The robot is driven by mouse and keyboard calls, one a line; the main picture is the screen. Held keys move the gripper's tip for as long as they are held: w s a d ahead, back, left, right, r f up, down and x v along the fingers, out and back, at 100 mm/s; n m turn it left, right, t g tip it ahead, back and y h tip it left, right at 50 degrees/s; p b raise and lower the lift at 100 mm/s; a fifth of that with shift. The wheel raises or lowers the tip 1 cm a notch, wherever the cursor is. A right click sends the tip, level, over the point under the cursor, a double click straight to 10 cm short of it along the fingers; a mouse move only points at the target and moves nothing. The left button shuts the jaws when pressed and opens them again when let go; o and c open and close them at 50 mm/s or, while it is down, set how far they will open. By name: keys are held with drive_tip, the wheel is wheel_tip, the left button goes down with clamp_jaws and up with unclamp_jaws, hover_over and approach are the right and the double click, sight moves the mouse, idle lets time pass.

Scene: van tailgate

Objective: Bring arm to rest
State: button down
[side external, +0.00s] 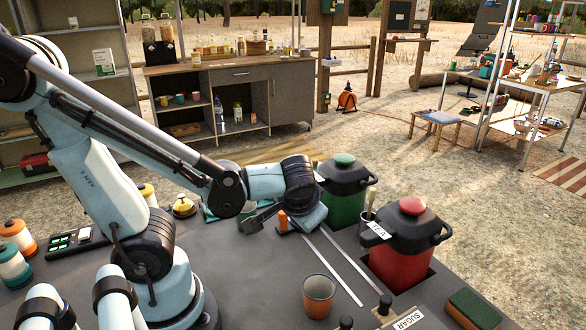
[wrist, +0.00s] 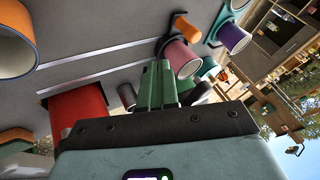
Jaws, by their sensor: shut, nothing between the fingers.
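My arm reaches in from the left in the side external view, bent at the elbow, with its wrist over the grey tabletop. My gripper (side external: 256,219) hangs low over the table, left of the green urn, partly confused with small things around it. In the wrist view its green fingers (wrist: 160,85) are together with nothing held between them. The task names no object to handle.
A green urn (side external: 343,198) and a red urn (side external: 405,250) stand on the right of the grey tabletop (side external: 265,270). An orange-brown cup (side external: 319,296) stands near the front. A bell (side external: 183,207) and jars (side external: 15,237) are left. Two pale strips cross the middle.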

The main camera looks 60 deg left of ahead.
drive_tip(key=w+d+r+m+t+h, duration=0.2)
drive_tip(key=d+r+m+t+h, duration=0.1)
drive_tip(key=d+r+h, duration=0.1)
drive_tip(key=shift+d+r+h, duration=0.25)
drive_tip(key=shift+d+h, duration=0.4)
drive_tip(key=shift+h, duration=0.45)
